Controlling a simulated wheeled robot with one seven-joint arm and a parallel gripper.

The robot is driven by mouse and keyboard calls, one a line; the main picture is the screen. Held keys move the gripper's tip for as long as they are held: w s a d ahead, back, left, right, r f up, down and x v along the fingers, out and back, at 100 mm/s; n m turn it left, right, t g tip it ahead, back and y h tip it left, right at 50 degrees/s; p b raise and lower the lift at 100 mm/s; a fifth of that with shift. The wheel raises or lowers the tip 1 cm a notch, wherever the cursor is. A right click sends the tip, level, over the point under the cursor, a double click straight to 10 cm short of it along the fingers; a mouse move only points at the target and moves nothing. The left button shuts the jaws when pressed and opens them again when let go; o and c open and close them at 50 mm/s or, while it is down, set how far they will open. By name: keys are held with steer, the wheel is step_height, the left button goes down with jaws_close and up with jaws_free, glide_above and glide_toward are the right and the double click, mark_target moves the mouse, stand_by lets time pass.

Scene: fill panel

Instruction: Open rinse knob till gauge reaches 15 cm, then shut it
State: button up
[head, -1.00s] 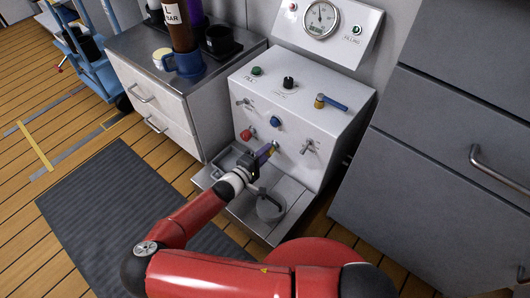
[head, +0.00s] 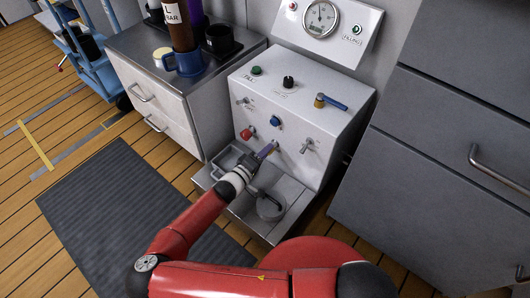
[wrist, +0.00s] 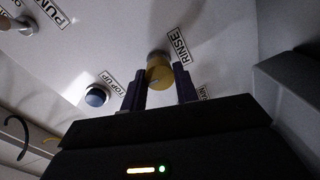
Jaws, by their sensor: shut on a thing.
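In the wrist view the brass-yellow rinse knob (wrist: 160,72) sits on the white panel beside the RINSE label (wrist: 180,46). My gripper (wrist: 160,88) is shut on this knob, with one dark finger on each side. In the head view my gripper (head: 268,150) reaches the lower front of the white panel box (head: 290,112), and its fingers mostly hide the knob. A round dial gauge (head: 321,17) is on the sloped top panel; its reading is too small to tell.
A blue TOP UP button (wrist: 96,95) is left of the knob. A red knob (head: 247,134) and a metal tap lever (head: 309,146) flank my gripper. A grey cup (head: 270,206) stands on the tray below. A blue-handled valve (head: 331,102) is on top.

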steer(key=o, duration=1)
steer(key=shift+c, duration=0.2)
steer(key=shift+a, duration=0.1)
steer(key=v, duration=0.7)
steer(key=shift+s, duration=0.4)
steer(key=shift+a, duration=0.15)
